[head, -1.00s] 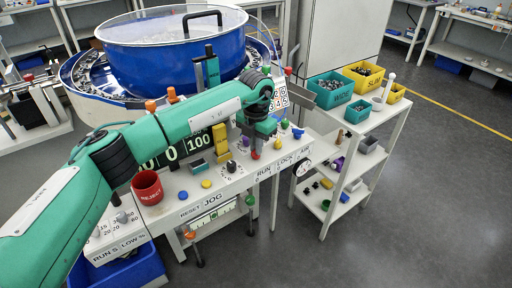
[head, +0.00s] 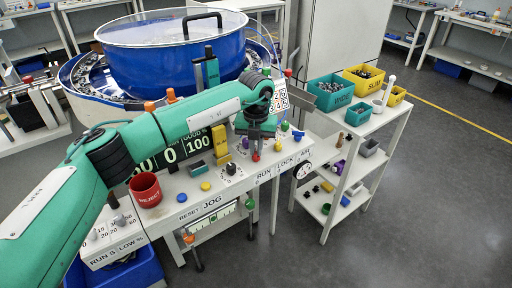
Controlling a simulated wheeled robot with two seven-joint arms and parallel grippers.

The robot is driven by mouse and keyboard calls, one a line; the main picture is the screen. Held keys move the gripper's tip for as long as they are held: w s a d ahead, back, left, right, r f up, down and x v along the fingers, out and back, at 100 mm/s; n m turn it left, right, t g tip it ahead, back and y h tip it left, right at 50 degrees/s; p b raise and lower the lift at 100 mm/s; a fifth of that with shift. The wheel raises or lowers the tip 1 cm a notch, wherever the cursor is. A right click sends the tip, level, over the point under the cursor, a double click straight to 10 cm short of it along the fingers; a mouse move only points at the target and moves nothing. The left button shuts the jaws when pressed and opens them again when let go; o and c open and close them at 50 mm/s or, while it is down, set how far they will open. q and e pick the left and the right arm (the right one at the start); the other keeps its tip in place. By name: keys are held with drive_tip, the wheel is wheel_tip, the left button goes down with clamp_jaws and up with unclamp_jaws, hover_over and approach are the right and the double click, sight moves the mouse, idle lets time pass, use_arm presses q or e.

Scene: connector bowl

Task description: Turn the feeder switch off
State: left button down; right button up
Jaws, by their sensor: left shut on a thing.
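The control panel (head: 165,212) on the bench has the labels RUN, LOCK and AIR along its right front edge. My left gripper (head: 256,148) points down over the RUN part of the panel, with its jaws shut at a small red-tipped switch (head: 256,157). The jaws hide most of this switch, so its on or off position cannot be told. My right gripper is out of view.
A yellow block (head: 221,143) stands close left of the gripper. A red REJECT cup (head: 146,190) is further left. The blue feeder bowl (head: 175,50) is behind my arm.

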sight(256, 151)
use_arm(q)
drive_tip(key=shift+r, duration=0.15)
drive_tip(key=c, duration=1.6)
unclamp_jaws()
drive_tip(key=shift+o, duration=0.4)
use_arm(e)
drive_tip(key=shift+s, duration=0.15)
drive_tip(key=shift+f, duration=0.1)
use_arm(q)
drive_tip(key=shift+r, duration=0.35)
wheel_tip(256, 151, up, 13)
drive_tip(key=b, duration=0.1)
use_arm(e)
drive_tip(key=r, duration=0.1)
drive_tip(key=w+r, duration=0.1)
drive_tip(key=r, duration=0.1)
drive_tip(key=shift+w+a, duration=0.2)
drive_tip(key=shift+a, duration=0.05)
